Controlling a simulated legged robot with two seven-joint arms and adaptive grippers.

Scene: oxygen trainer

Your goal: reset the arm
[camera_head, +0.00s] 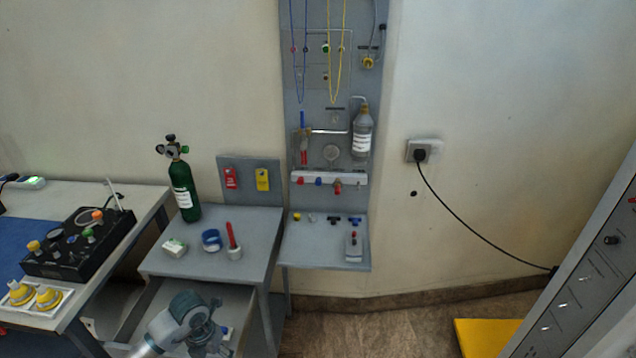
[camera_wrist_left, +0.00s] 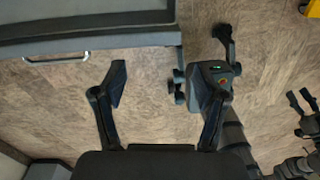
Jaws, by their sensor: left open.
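My left gripper (camera_wrist_left: 163,84) is open in the left wrist view. Its two dark fingers are spread wide with nothing held between them, above a brown floor. In the head view my left arm (camera_head: 180,325) comes in at the bottom left, low in front of the small grey table (camera_head: 258,222).
A green cylinder (camera_head: 184,190) stands on the small table. A grey wall panel (camera_head: 310,245) is behind. A black device (camera_head: 80,245) sits on the left bench. A leaning panel (camera_head: 590,285) and a yellow block (camera_head: 485,335) are right. Floor between is clear.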

